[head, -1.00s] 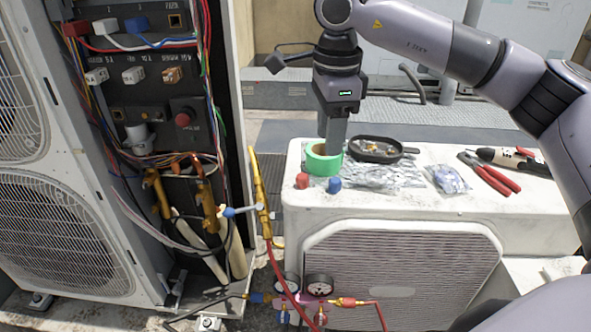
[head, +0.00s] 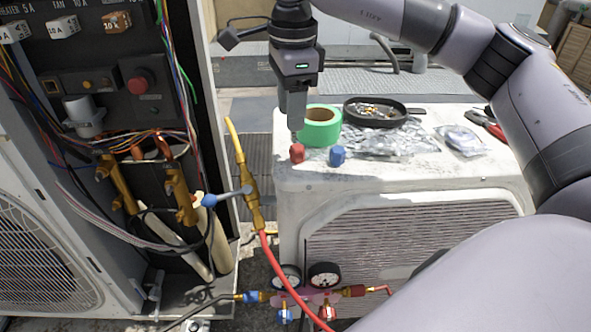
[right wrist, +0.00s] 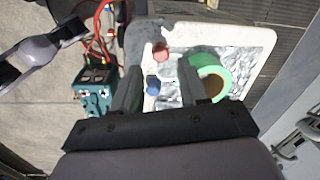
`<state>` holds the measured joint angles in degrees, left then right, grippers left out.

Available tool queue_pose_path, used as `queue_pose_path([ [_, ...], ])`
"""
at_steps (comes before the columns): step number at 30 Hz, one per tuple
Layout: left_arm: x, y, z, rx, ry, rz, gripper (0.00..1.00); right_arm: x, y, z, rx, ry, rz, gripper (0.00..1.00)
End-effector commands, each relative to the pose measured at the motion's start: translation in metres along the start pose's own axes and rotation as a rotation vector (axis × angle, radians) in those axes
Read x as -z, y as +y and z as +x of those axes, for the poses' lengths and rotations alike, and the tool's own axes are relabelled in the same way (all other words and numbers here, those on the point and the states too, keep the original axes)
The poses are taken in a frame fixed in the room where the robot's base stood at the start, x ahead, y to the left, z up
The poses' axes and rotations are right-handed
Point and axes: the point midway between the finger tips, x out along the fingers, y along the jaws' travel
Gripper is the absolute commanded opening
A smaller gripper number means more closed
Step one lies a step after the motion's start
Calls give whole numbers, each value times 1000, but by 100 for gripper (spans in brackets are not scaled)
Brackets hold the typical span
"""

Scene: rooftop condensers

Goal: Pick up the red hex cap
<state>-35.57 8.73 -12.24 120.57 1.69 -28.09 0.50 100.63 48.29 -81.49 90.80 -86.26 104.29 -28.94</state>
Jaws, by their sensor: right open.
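The red hex cap (head: 297,153) stands on the white top of the condenser unit, near its front left corner. It also shows in the right wrist view (right wrist: 161,53), ahead of and between my fingers. A blue cap (head: 337,155) stands just to its right. My right gripper (head: 296,132) points down just above the red cap and beside the green tape roll, with nothing held. In the right wrist view its two fingers (right wrist: 160,88) are apart, with the blue cap (right wrist: 153,85) seen between them. The head view does not show my left gripper.
A green tape roll (head: 321,126) stands close to the right of my right gripper. Behind and right are a black pan (head: 381,108), crumpled foil (head: 375,140), a small bag (head: 461,140) and red pliers (head: 488,124). The open electrical cabinet (head: 95,110) stands at the left.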

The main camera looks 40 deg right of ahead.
Motion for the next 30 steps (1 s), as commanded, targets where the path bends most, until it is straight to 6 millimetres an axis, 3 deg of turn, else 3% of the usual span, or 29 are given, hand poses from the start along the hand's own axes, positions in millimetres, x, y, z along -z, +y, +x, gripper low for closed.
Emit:
queue_pose_path([
  [1, -8, 1, 6, -2, 4, 3, 43, 0, 1, 12, 1, -1, 0, 43],
  [3, -9, 1, 8, -4, 7, 5, 43, 0, 1, 16, 1, -1, 0, 43],
  [11, -6, 5, 10, -13, 20, 12, 43, 1, 1, 38, -1, 0, 0, 43],
  [21, 0, 12, 13, -28, 45, 25, 43, 6, 2, 83, 0, 0, 0, 43],
  [30, 1, 12, 12, -29, 47, 27, 43, 6, 1, 87, 1, -1, 0, 43],
])
